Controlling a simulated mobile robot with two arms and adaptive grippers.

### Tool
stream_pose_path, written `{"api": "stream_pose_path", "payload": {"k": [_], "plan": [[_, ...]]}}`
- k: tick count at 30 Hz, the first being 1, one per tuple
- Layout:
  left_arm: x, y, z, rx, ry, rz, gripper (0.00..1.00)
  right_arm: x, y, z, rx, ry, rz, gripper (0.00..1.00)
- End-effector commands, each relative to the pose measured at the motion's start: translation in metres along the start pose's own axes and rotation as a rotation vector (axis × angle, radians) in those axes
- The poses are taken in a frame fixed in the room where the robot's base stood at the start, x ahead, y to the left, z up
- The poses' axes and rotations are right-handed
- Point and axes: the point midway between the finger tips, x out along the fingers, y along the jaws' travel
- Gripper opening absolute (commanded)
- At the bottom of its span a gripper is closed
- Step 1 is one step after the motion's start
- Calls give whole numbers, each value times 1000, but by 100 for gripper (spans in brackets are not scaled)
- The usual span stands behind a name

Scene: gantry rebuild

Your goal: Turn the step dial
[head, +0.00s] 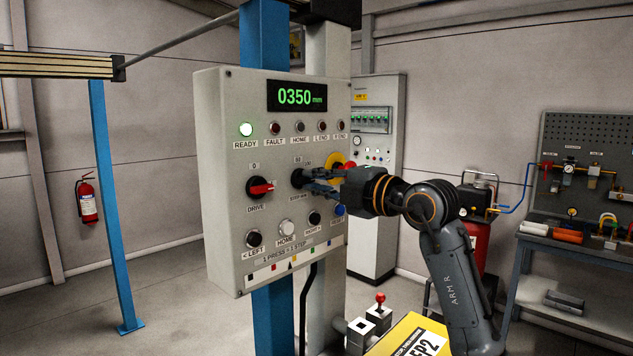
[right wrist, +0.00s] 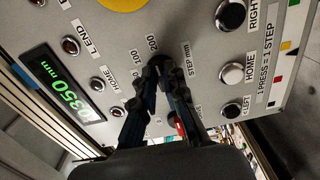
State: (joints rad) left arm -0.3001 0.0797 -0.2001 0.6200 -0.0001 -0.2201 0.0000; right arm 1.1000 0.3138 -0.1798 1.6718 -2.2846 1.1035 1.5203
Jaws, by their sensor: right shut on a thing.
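The step dial (head: 297,178) is a dark knob in the middle of the grey control panel (head: 215,200), right of the red drive switch (head: 261,188). My right gripper (head: 312,183) reaches it from the right and is shut on it. In the right wrist view the fingertips (right wrist: 163,68) close around the dark step dial (right wrist: 158,60), beside the "STEP mm" label (right wrist: 188,62) and the marks 100 and 200. The fingers hide much of the dial, and I cannot tell which mark it points to. My left gripper is not in view.
A yellow-ringed red button (head: 335,163) sits close above my gripper. Push buttons, including white HOME (head: 286,227) and blue (head: 340,210), lie below. A yellow box (head: 405,335) stands below my arm.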

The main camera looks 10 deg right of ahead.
Motion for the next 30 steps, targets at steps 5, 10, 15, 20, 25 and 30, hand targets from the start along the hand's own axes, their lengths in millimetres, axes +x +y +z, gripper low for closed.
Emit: {"api": "stream_pose_path", "payload": {"k": [5,10,15,20,25,30], "plan": [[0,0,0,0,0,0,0,0,0,1,3,-3,1,0],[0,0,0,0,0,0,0,0,0,1,2,-2,1,27],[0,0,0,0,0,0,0,0,0,1,1,-1,0,34],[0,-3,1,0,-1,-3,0,0,0,0,1,0,0,34],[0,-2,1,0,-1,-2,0,-15,0,1,0,-2,1,34],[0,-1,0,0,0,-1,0,-49,0,2,-3,-4,1,34]]}}
